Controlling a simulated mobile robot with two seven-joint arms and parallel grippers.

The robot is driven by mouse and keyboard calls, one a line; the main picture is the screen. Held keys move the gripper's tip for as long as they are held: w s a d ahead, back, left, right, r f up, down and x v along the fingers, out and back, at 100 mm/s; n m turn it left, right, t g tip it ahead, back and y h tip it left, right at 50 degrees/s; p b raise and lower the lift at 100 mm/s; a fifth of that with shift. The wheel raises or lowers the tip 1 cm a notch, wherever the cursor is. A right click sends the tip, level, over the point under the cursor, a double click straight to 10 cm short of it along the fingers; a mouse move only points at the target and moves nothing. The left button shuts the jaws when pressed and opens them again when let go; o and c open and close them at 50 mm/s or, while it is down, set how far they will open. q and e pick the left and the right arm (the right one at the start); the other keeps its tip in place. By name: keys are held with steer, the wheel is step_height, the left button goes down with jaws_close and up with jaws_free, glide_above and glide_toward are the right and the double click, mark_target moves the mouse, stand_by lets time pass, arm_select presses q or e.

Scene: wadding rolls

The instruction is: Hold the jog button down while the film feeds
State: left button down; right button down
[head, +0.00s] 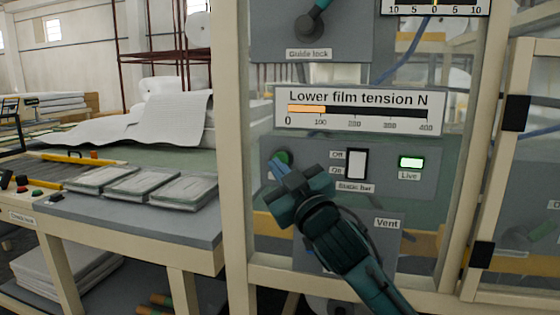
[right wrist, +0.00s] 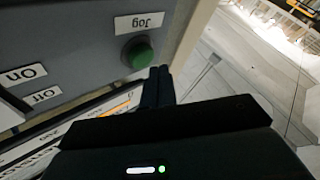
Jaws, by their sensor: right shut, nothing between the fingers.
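The green jog button (head: 284,156) is on the grey control panel, partly hidden by my right gripper in the head view. In the right wrist view the round green button (right wrist: 140,56) stands out from the panel beside its Jog label (right wrist: 139,23). My right gripper (head: 276,162) is shut and empty, its fingertips close to the button. In the right wrist view the shut fingers (right wrist: 158,76) are just beside the button; I cannot tell whether they touch it. My left gripper is out of view.
The panel also carries a static bar switch (head: 357,164) and a lit Live lamp (head: 411,163). Above it, the lower film tension gauge (head: 358,111) reads about 100. A bench (head: 150,212) with flat packs stands at left. Frame posts flank the panel.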

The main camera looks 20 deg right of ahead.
steer(key=shift+w+d, duration=0.1)
steer(key=shift+w, duration=0.05)
steer(key=shift+w+d, duration=0.15)
steer(key=shift+w, duration=0.1)
steer(key=shift+w+d+p, duration=0.25)
steer(key=shift+w+p, duration=0.1)
stand_by(4.2)
steer(key=shift+s, duration=0.1)
steer(key=shift+s+a, duration=0.5)
steer(key=shift+s, duration=0.1)
steer(key=s+a, duration=0.2)
steer(key=s+p, duration=0.1)
steer(key=s, duration=0.1)
steer(key=shift+s+a, duration=0.1)
steer(key=shift+a, duration=0.3)
stand_by(0.5)
